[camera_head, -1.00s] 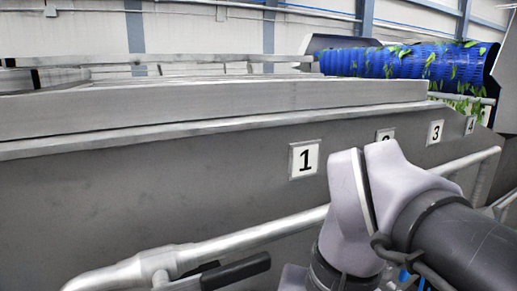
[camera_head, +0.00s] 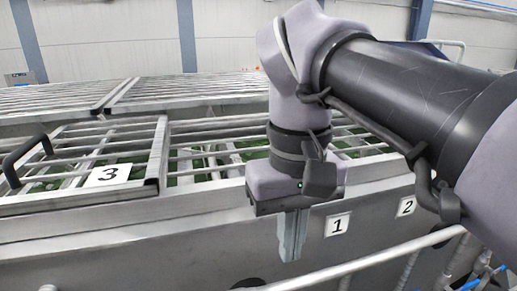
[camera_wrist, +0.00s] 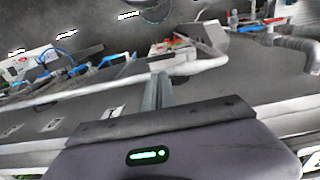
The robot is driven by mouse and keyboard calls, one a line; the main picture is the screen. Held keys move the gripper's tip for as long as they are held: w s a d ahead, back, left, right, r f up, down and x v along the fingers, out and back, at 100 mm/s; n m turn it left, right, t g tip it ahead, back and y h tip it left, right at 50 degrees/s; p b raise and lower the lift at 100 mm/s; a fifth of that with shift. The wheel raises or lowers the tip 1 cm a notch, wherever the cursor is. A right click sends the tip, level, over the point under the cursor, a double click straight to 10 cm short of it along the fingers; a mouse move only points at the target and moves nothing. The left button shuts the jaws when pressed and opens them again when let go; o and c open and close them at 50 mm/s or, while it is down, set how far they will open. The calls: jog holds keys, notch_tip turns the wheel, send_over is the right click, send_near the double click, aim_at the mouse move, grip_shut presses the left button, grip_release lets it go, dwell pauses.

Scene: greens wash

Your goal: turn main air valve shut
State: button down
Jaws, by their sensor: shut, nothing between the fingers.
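My gripper (camera_head: 291,248) points down in front of the grey tank wall, left of the number 1 plate, with its fingers shut and nothing between them. In the wrist view my gripper (camera_wrist: 158,92) shows its two fingers together, in front of a light pipe. A black lever-like part (camera_head: 248,283) shows at the bottom edge of the head view, by the left end of the metal pipe (camera_head: 350,267). It lies below and left of my fingertips, apart from them. It is mostly cut off, and I cannot tell whether it is the main air valve's handle.
The tank's grey front wall (camera_head: 120,250) runs across the view, with number plates 1 (camera_head: 337,225) and 2 (camera_head: 406,206). A barred grate (camera_head: 90,165) with a black handle (camera_head: 25,160) and a number 3 plate (camera_head: 108,175) covers the tank at left. Green leaves show beneath.

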jog(key=f+b, duration=0.3)
jog(key=f, duration=0.3)
jog(key=f+b, duration=0.2)
jog(key=f, duration=0.4)
jog(key=shift+w+d+f+b, duration=0.2)
jog(key=shift+f+b, duration=0.2)
jog(key=shift+w+d+f+b, duration=0.1)
jog(key=shift+w+f+b, duration=0.05)
jog(key=shift+f+b, duration=0.2)
jog(key=shift+r, duration=0.1)
